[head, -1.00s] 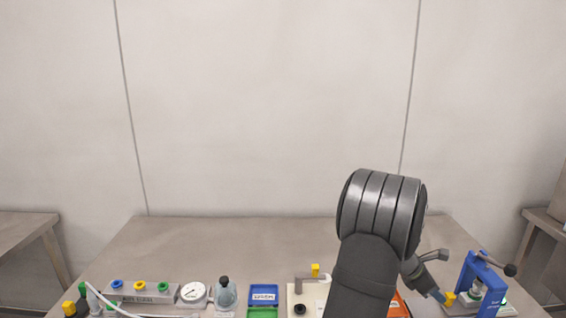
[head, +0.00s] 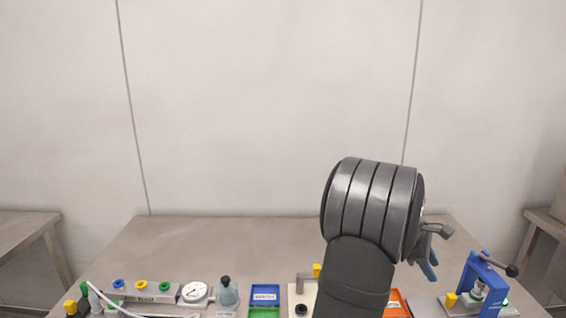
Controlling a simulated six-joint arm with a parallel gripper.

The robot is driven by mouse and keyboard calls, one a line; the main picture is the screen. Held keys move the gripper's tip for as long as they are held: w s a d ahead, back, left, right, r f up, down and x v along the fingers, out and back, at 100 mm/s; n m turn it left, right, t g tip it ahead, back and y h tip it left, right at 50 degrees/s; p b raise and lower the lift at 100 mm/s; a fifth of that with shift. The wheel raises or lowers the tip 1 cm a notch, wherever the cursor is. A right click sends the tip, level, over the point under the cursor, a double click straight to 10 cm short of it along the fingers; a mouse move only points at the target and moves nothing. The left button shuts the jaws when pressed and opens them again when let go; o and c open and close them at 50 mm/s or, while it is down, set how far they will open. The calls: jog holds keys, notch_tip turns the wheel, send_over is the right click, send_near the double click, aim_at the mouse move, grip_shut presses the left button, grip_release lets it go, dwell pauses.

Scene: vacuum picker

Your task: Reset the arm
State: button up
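My arm rises from the bottom edge, right of centre, in the head view. Its large dark ribbed joint stands in front of the bench. My gripper (head: 429,268) shows partly behind the right side of this joint, with blue fingers pointing down. It is apart from the blue press-like frame (head: 491,286) on the right. The joint hides much of the gripper, so whether it is open or holds anything cannot be made out.
The blue frame has a dark lever and a yellow block (head: 451,299) at its left. Left lie a manifold with coloured rings (head: 141,287), a round gauge (head: 195,292), a bottle (head: 227,294), and blue (head: 265,289) and green trays. An orange tray (head: 397,303) is partly hidden. The bench's back is clear.

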jog(key=d+r+m+t+y, duration=0.1)
jog(key=d+r+m+y, duration=0.3)
jog(key=m, duration=0.7)
jog(key=shift+w+d+r+t+y, duration=0.15)
jog(key=shift+w+d+t+y, duration=0.15)
jog(key=shift+d+y, duration=1.2)
jog(key=shift+d+h, duration=0.25)
jog(key=shift+h, duration=0.05)
